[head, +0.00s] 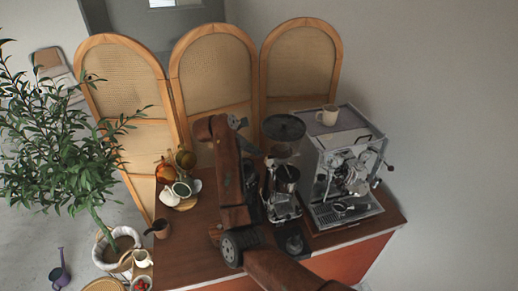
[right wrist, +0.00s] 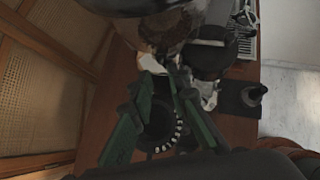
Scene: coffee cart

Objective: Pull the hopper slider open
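The coffee grinder stands on the cart left of the espresso machine, with its round dark-lidded hopper (head: 284,127) on top. In the right wrist view the see-through hopper (right wrist: 165,30) fills the top middle, with dark beans inside. I cannot clearly single out the slider at its base. My right gripper (head: 238,122) is raised left of the hopper in the head view. In the right wrist view its green fingers (right wrist: 162,76) point at the hopper's lower part, tips apart, with no clear grip on anything. My left gripper is not in view.
Cups and an orange jar (head: 166,172) stand at the cart's left. A folding screen (head: 215,80) stands behind; a potted plant (head: 75,145) is at left.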

